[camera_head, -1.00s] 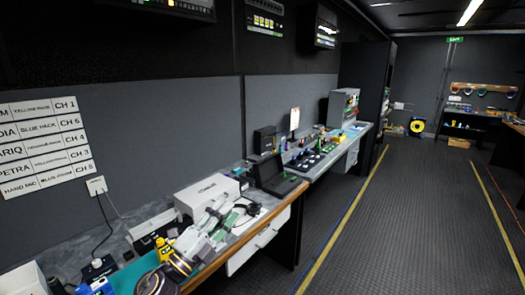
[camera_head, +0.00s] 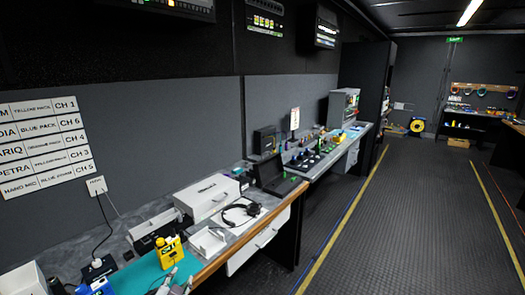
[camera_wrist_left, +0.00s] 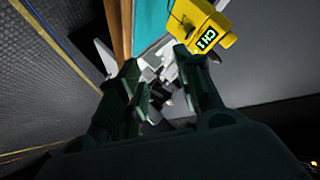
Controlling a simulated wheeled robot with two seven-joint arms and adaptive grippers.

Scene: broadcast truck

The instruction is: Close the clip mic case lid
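A small, low white case (camera_head: 207,243) sits on the bench between the yellow pack and the headset. It looks like the clip mic case, but it is too small in the picture to tell the lid's position surely. My left gripper (camera_head: 172,284) is low in the head view, near the bench's front edge, apart from this case. In the left wrist view its fingers (camera_wrist_left: 156,72) are spread, with no object clearly held. Pale parts show beyond the gap, too blurred to name. My right gripper is not in view.
A yellow pack (camera_head: 169,251), marked CH1 in the wrist view (camera_wrist_left: 205,27), stands on the teal mat (camera_head: 140,272). A black headset (camera_head: 240,214), larger white case (camera_head: 207,197) and grey open-topped box (camera_head: 153,224) are near. The floor aisle (camera_head: 390,220) is clear.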

